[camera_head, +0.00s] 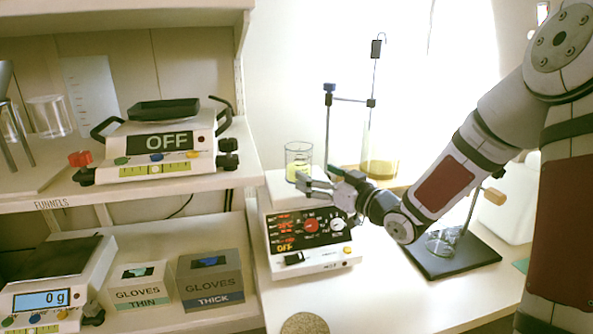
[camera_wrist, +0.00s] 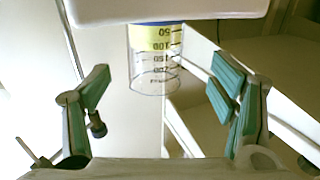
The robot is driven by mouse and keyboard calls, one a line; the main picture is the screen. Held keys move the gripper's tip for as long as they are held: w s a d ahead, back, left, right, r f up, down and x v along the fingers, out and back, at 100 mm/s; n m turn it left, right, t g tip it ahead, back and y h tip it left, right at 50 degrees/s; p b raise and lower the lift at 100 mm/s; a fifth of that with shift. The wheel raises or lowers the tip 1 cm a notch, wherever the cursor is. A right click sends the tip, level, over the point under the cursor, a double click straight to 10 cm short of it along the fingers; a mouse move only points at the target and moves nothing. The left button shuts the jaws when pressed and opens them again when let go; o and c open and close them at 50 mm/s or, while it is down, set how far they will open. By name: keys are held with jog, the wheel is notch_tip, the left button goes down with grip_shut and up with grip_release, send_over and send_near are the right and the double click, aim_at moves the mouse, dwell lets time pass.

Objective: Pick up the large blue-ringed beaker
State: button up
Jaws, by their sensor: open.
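A clear glass beaker (camera_head: 298,158) with yellow liquid in its lower part stands upright on the white top of a hotplate-like device. The wrist view shows the same beaker (camera_wrist: 155,62) upside down, with black graduations and a thin strip of blue at its base. My gripper (camera_head: 312,184) is in front of and just right of the beaker in the head view. In the wrist view my gripper (camera_wrist: 160,82) has its green-padded fingers spread wide, with the beaker seen in the gap between them. I see no contact; how deep the beaker sits between the fingers is unclear.
The device (camera_head: 312,262) has a dark panel reading OFF. Right of it are a stand with a tall glass vessel (camera_head: 380,168) and a black base with glassware (camera_head: 442,240). Shelves at left hold scales (camera_head: 155,140) and glove boxes (camera_head: 210,278). The front tabletop is mostly clear.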

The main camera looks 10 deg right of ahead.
aim_at(307, 167)
jog(key=shift+d+b+x, duration=0.2)
jog(key=shift+b+x, duration=0.6)
jog(key=shift+x, duration=3.05)
jog(key=shift+w, duration=0.1)
jog(key=c, duration=1.4)
